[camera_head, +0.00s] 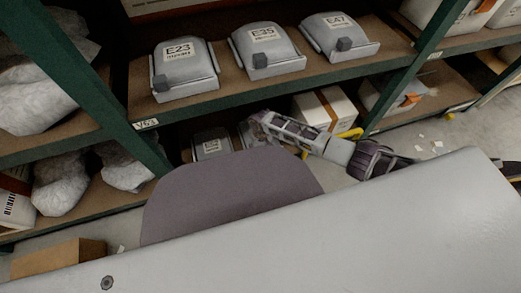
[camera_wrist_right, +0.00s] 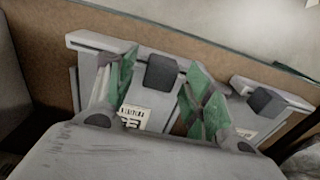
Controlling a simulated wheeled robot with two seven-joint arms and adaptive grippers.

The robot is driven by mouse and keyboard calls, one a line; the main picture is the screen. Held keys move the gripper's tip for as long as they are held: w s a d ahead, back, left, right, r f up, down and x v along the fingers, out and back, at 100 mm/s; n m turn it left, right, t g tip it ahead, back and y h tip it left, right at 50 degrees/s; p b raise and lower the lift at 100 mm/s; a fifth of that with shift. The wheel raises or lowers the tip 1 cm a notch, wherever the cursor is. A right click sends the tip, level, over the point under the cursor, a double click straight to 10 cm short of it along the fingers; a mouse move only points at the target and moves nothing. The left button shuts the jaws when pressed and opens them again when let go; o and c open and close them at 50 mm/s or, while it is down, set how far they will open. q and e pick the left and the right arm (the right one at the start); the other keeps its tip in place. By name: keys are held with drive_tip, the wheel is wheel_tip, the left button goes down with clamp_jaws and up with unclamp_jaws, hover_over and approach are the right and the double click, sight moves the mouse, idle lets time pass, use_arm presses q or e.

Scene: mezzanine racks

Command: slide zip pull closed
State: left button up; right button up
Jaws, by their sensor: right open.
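Three grey cases with white labels, E23 (camera_head: 184,68), E35 (camera_head: 266,49) and E47 (camera_head: 338,36), sit on the upper shelf. Each has a dark grey block on its front rail. A lower-shelf case (camera_head: 212,143) shows partly in the head view, with another mostly hidden beside my right gripper (camera_head: 258,124). In the right wrist view, my right gripper (camera_wrist_right: 158,72) is open, its green fingers on either side of a case's dark block (camera_wrist_right: 162,72); contact cannot be told. A second case's block (camera_wrist_right: 266,101) lies right of the fingers. My left gripper is not in view.
The upper shelf board (camera_head: 215,103) runs above my right gripper. Green uprights (camera_head: 92,108) stand left and right. A white-fronted box (camera_head: 325,108) is behind my right arm. Wrapped bags (camera_head: 58,182) lie at the left; a cardboard box (camera_head: 58,258) stands low left.

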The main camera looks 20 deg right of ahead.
drive_tip(key=c, duration=0.4)
clamp_jaws()
